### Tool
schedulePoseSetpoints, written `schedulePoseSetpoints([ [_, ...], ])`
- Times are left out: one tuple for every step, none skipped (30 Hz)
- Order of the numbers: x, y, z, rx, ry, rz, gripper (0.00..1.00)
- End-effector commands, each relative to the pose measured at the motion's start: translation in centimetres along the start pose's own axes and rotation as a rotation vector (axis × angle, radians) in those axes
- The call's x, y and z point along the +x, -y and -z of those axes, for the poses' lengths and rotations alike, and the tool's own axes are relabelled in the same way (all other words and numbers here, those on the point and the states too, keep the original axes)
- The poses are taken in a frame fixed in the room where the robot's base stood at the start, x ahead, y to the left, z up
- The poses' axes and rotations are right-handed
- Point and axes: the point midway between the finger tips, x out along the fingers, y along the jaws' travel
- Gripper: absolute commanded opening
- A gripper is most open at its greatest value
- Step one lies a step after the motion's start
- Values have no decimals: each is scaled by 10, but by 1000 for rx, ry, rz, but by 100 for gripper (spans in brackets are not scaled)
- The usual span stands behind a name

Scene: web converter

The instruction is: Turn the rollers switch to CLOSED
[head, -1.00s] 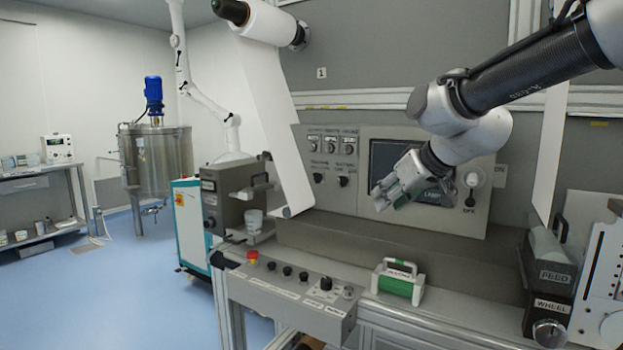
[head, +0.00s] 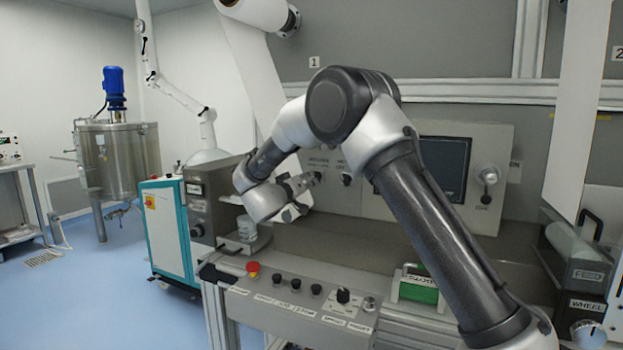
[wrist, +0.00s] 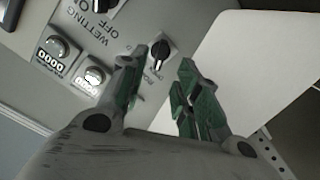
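The wrist view shows a small black rotary knob (wrist: 160,49) on a pale plate with small lettering, too blurred to read surely. It appears to be the rollers switch. My gripper (wrist: 162,64) is open, its green-padded fingers on either side of the line to this knob. The knob shows just past the fingertips; I cannot tell the remaining distance or whether they touch. In the head view my gripper (head: 303,186) is at the left part of the control panel, beside a dark knob (head: 317,177). A second knob (head: 347,180) is to its right.
In the wrist view a WETTING ON/OFF knob (wrist: 104,6) and two counters (wrist: 58,47) lie left of the fingers. A white web (wrist: 245,65) fills the right.

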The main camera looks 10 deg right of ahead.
Motion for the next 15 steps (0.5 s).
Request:
schedulePoseSetpoints([
  [9, -1, 0, 2, 1, -2, 32],
  [15, -1, 0, 2, 1, -1, 32],
  [22, -1, -1, 2, 1, -2, 32],
  [27, -1, 0, 2, 1, -2, 32],
  [32, 0, 0, 1, 0, -1, 32],
  [38, -1, 0, 1, 0, 0, 32],
  [43, -1, 0, 2, -1, 0, 32],
  [46, -1, 0, 2, -1, 0, 32],
  [50, 0, 0, 1, -1, 1, 32],
  [53, 0, 0, 1, -1, 1, 32],
  [55, 0, 0, 2, -1, 2, 32],
  [58, 0, 0, 2, -1, 2, 32],
  [59, 0, 0, 2, -1, 2, 32],
  [60, 0, 0, 2, -1, 2, 32],
  [60, 0, 0, 2, -1, 2, 32],
])
